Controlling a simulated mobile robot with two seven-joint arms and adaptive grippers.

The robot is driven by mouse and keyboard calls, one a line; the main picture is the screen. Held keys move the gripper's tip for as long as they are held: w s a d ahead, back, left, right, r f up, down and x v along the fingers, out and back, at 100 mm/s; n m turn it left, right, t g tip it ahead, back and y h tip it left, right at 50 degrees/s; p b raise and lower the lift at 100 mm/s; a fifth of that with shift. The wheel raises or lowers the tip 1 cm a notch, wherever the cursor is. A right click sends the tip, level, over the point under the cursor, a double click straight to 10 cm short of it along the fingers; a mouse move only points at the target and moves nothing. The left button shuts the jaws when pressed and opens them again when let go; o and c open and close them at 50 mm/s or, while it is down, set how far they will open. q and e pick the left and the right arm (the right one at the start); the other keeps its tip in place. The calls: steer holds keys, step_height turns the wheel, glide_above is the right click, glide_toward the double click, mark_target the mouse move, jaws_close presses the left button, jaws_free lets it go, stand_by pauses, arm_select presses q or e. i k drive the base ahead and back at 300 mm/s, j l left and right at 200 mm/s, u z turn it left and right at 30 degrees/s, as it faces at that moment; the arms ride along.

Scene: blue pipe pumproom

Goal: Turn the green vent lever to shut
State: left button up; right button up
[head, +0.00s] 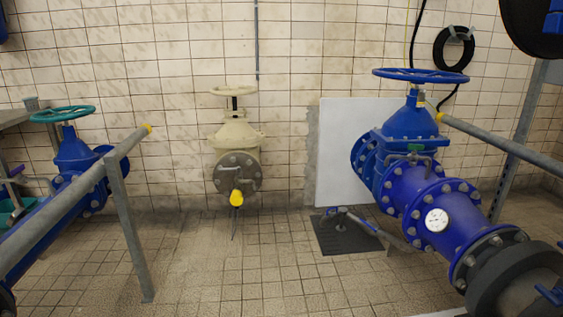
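A small green part (416,148), which looks like the vent lever, sits on the front of the blue gate valve (402,122) at the right. It is too small for me to tell which way it points. A grey bent pipe piece (407,163) is just below it. The valve has a blue handwheel (420,76) on top and joins a thick blue flanged pipe (455,222). Neither of my grippers is in view.
Grey railings stand at the left (128,225) and right (500,139). A cream valve (236,138) stands by the tiled wall. A blue valve with a green handwheel (63,114) is at the left. The middle floor (240,275) is clear.

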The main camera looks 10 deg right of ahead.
mark_target(414, 148)
steer(key=i+z, duration=0.15)
steer(key=i, duration=0.4)
steer(key=i+j+z, duration=0.15)
steer(key=i, duration=0.35)
steer(key=i+j+z, duration=0.15)
steer(key=i, duration=0.4)
